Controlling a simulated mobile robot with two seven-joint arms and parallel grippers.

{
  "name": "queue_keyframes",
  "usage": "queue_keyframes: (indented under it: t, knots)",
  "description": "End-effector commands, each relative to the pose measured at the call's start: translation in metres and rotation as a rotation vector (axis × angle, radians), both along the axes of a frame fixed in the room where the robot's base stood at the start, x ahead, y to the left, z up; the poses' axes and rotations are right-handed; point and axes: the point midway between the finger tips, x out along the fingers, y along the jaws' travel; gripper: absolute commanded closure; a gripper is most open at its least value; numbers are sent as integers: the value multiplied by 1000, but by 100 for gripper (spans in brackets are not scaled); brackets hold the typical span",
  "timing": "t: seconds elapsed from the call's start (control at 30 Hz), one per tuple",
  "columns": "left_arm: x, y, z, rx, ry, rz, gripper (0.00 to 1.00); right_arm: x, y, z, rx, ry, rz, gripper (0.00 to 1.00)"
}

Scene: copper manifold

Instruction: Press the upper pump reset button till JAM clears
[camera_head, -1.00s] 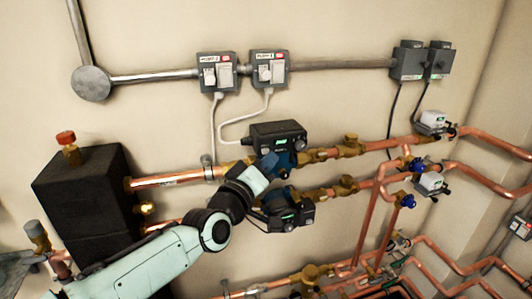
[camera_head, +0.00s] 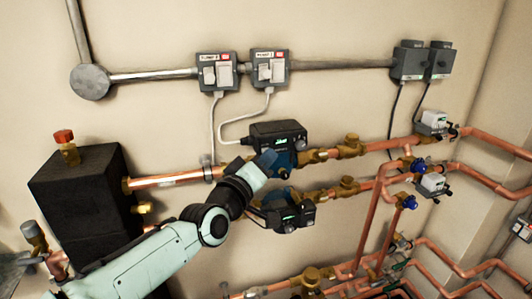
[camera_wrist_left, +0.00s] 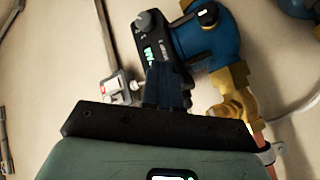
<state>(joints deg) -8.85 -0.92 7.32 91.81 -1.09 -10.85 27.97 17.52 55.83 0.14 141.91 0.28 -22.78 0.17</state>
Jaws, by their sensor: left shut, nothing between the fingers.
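The upper pump (camera_head: 281,138) is a dark box with a lit green display on a blue body, set in the upper copper pipe. In the left wrist view the same pump (camera_wrist_left: 203,42) shows its knob and green display. My left gripper (camera_head: 270,160) is shut and empty, its tip at the lower front of the upper pump. In the left wrist view its dark fingers (camera_wrist_left: 167,82) overlap the pump's control face. I cannot tell if they touch it. The reset button is hidden or too small to make out, and the display text is unreadable. My right gripper is not in view.
A lower pump (camera_head: 284,211) with a green display sits just below my left gripper. Two grey switch boxes (camera_head: 216,74) hang on the wall above, with white cables running down. A black block (camera_head: 86,200) stands left. Copper pipes and valves fill the right.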

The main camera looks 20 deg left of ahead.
Motion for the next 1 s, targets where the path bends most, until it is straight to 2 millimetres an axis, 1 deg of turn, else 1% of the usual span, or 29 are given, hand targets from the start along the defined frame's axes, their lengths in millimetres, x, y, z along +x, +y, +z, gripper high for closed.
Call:
queue_keyframes:
  t: [0.57, 0.83, 1.0]
  knots:
    - [5, 3, -1, -1, 2, 0, 100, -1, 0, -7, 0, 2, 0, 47]
    - [4, 3, 0, 0, 1, 0, 100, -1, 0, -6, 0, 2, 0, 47]
    - [-2, -1, 2, -2, 1, -1, 100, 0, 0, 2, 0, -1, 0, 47]
